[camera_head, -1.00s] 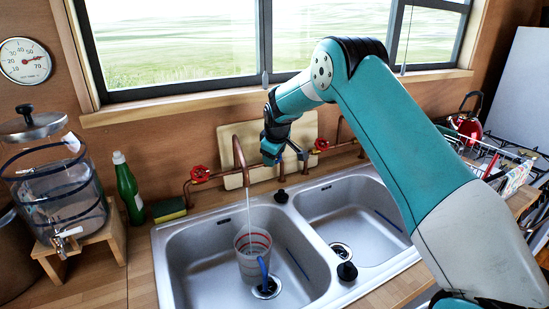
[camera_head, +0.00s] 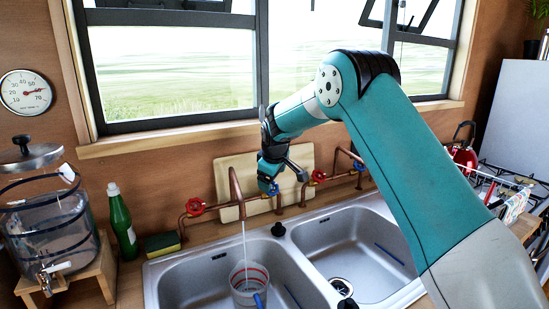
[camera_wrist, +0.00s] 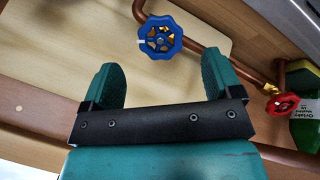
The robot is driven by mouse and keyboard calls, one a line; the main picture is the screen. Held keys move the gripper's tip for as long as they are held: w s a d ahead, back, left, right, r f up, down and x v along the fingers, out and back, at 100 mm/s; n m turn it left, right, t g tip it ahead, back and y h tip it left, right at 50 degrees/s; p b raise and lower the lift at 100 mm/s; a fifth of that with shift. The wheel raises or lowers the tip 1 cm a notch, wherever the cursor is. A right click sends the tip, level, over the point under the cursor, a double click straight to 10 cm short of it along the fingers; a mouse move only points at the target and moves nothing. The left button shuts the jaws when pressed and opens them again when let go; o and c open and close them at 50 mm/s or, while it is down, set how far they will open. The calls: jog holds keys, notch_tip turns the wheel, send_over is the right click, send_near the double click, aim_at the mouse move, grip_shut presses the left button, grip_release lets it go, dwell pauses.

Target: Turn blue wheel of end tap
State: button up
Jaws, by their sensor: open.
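The blue wheel (camera_wrist: 160,40) shows whole in the wrist view, on a copper pipe against the wooden board. It lies just beyond the fingertips, about midway between them. My gripper (camera_wrist: 160,62) is open, with nothing between its fingers. In the head view my gripper (camera_head: 266,180) hangs in front of the board, behind the sink. The blue wheel (camera_head: 273,188) is partly hidden by it there. The tap's copper spout (camera_head: 236,187) pours a stream of water down into a measuring jug (camera_head: 248,284) in the left basin.
A red wheel (camera_head: 195,206) is on the pipe to the left, and it also shows in the wrist view (camera_wrist: 282,104). Another red wheel (camera_head: 318,176) is close to the right of my gripper. A green bottle (camera_head: 121,222) and a sponge (camera_head: 162,244) stand left.

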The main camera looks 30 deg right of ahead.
jog(key=b+v, duration=0.1)
jog(key=v, duration=1.1)
jog(key=shift+r+b, duration=0.25)
jog(key=shift+b, duration=0.15)
jog(key=shift+s, duration=0.1)
dwell(4.9)
